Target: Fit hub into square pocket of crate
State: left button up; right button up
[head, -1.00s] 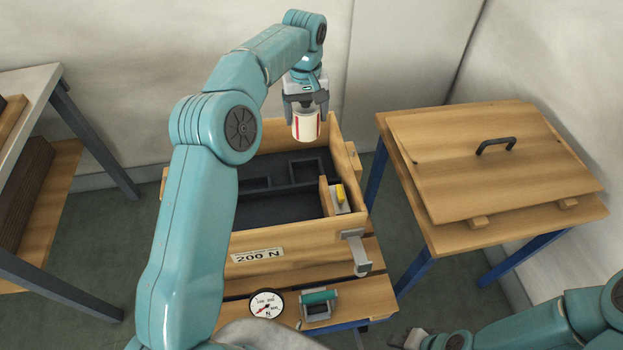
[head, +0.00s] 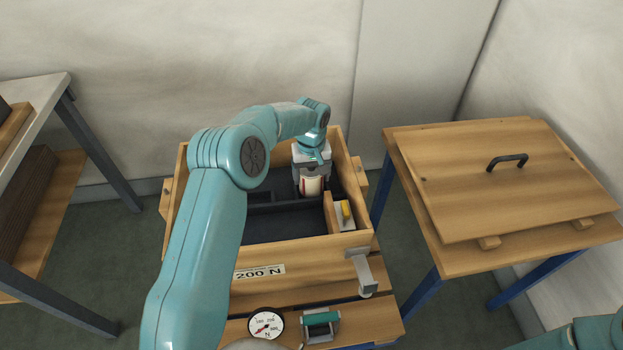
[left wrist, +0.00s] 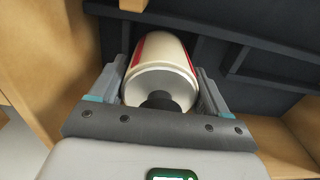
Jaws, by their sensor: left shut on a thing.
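The hub is a white cylinder with red stripes (head: 311,184), upright in the head view. My left gripper (head: 311,190) is shut on it from above. In the left wrist view the hub (left wrist: 162,62) lies between both fingers, its pale end with a dark stub facing the camera. The wooden crate (head: 300,251) has a dark lining with raised dividers. The hub is down inside the crate, at the back right pocket of the lining; its lower end is partly hidden. I cannot tell whether it sits in the pocket or just above. My right gripper is out of view.
A metal latch (head: 361,270) hangs at the front. The lid (head: 500,190) lies on the right table.

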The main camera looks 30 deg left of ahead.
pick_arm(q)
jog(key=shift+f, duration=1)
jog(key=shift+f, duration=0.1)
jog(key=o, duration=1.1)
jog(key=shift+f, duration=0.1)
notch_tip(320, 180, up, 12)
jog(key=shift+r+p, duration=0.2)
jog(key=shift+p, duration=0.3)
